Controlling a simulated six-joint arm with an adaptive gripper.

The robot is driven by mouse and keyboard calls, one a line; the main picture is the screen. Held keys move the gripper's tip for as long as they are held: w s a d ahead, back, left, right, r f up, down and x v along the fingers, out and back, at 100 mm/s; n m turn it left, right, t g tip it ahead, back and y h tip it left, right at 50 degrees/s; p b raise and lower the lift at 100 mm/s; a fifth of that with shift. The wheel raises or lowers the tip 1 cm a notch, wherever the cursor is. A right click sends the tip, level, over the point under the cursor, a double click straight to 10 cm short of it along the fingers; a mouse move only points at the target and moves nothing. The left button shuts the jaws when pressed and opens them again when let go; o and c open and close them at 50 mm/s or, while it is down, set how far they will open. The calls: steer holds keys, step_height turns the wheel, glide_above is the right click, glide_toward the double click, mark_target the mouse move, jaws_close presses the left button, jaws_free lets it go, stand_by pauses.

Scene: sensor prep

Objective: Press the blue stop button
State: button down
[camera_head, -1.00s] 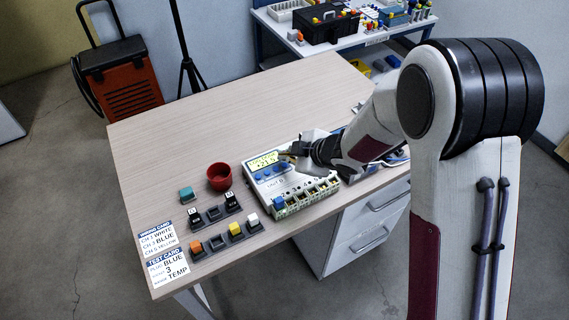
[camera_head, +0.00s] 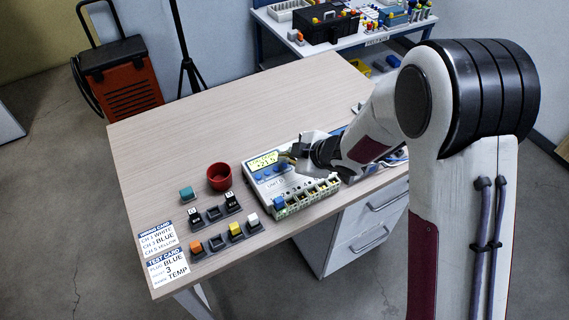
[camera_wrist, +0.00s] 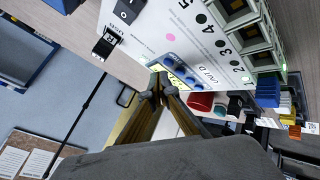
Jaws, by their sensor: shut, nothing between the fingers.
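The white unit (camera_head: 312,178) on the table has a yellow-green display (camera_head: 264,160) and a row of blue buttons (camera_head: 271,175) below it. The buttons (camera_wrist: 183,72) also show in the wrist view, beside the display (camera_wrist: 165,73). Their labels are too small to read, so I cannot tell which one is stop. My gripper (camera_head: 289,155) is over the unit near the right end of the display and button row. In the wrist view my fingertips (camera_wrist: 158,92) are together and empty, close in front of the display. I cannot tell whether they touch anything.
Two printed cards (camera_head: 168,268) lie at the front left corner. Wired terminals line the unit's front edge. The table's far left is clear.

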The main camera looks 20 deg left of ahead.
mark_target(286, 166)
steer(key=shift+f, duration=0.8)
stand_by(1.9)
steer(key=shift+r, duration=0.8)
steer(key=shift+r, duration=0.1)
steer(key=shift+r, duration=2.4)
